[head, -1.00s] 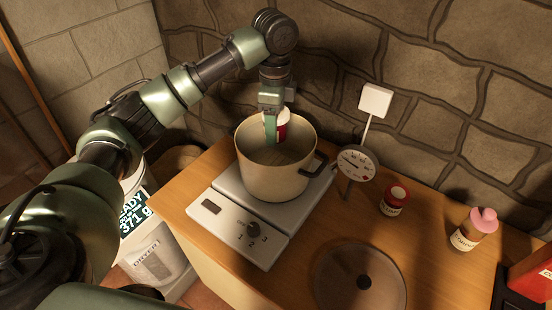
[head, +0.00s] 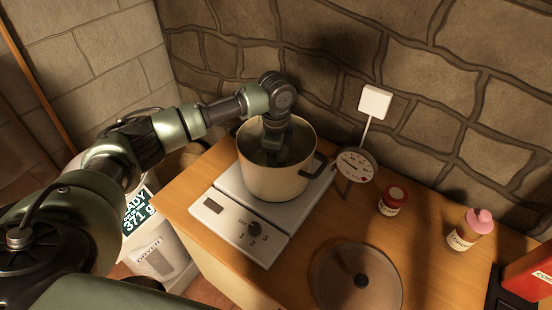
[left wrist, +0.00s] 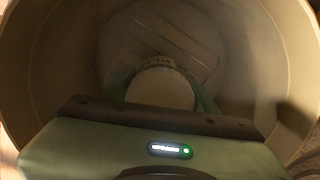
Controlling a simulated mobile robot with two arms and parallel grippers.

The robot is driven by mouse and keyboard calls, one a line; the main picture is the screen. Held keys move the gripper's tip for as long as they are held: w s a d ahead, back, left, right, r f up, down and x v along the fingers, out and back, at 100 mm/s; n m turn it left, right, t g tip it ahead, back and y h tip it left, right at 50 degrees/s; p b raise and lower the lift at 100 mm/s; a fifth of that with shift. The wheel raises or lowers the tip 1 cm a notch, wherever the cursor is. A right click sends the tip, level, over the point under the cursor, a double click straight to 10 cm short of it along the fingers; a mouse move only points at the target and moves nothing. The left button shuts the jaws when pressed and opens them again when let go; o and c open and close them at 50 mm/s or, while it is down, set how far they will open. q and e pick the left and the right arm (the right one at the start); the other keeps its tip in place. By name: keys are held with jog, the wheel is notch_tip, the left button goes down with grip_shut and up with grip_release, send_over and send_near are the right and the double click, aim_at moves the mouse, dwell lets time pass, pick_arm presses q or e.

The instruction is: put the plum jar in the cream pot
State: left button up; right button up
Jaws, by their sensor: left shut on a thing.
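The cream pot (head: 272,182) stands upright on a white hot plate (head: 227,218), its mouth open and a dark handle on its right. My left gripper (left wrist: 160,90) is down inside the pot, its fingers hidden by the pot in the head view. My right gripper is not in view.
A red-lidded jar (head: 392,200), a pink-topped bottle (head: 468,230), a round lid with a dark knob (head: 355,278) and a red box (head: 530,272) are on the wooden counter. A round dial (head: 356,164) stands close to the pot's right. A stone wall is behind.

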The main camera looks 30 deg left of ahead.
pick_arm(q)
jog(key=o, duration=1.6)
jog(key=shift+o, duration=0.2)
notch_tip(320, 180, up, 11)
jog(key=b, duration=0.2)
jog(key=shift+d+r+b, duration=0.1)
jog(key=shift+b, duration=0.3)
jog(key=shift+r, duration=0.5)
